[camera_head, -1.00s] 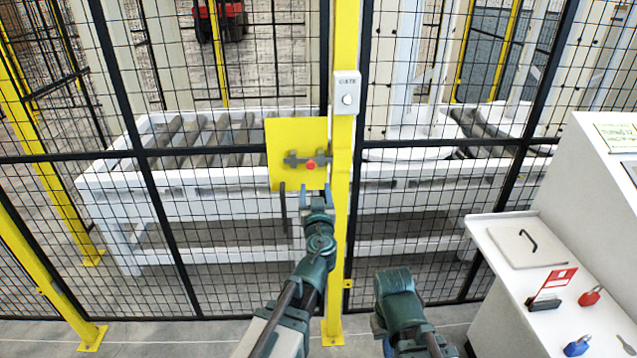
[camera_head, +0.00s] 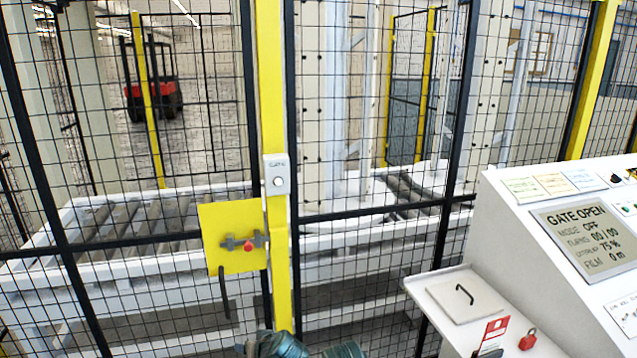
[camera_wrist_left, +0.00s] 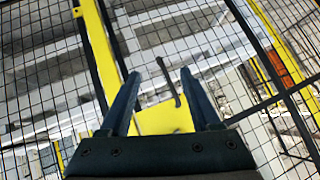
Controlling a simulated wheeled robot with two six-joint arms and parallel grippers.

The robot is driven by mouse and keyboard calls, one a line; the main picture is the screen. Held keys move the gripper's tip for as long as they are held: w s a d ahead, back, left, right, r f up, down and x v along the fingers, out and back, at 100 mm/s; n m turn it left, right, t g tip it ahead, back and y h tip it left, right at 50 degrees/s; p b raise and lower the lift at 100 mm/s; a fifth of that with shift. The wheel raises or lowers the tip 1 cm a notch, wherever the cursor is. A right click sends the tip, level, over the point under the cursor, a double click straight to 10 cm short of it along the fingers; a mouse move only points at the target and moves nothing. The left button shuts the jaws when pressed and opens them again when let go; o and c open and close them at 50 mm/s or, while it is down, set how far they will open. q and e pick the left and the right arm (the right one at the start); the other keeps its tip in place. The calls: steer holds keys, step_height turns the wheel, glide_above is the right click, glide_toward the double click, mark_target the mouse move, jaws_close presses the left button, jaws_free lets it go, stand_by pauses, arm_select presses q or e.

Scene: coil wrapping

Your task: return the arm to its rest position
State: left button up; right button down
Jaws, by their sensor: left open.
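My left gripper (camera_wrist_left: 160,76) is open in the left wrist view, with its two dark fingers apart and nothing held between them. Beyond the fingers show a dark handle (camera_wrist_left: 168,82) and a yellow plate (camera_wrist_left: 165,120); I cannot tell the exact gap. In the head view, only a small teal part of my left arm (camera_head: 280,345) shows at the bottom edge, below the yellow latch plate (camera_head: 218,222). A teal part of my right arm (camera_head: 345,350) shows beside it. My right gripper is out of view.
A black mesh fence with a yellow post (camera_head: 282,270) stands ahead, with a roller conveyor (camera_head: 125,262) behind it. At right, a white console has a screen (camera_head: 588,240) reading GATE OPEN.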

arm_select(q)
steer(key=s+d+f+m+g+h, duration=0.2)
steer(key=s+d+f+m+g, duration=0.1)
steer(key=s, duration=0.4)
steer(key=s+d+f+m+g+h+p, duration=0.1)
steer(key=s+d+f+m+g+h, duration=0.2)
steer(key=s+d+g, duration=0.2)
steer(key=s+d, duration=0.3)
steer(key=shift+s+m, duration=0.2)
steer(key=shift+m, duration=0.2)
steer(key=shift+d, duration=0.15)
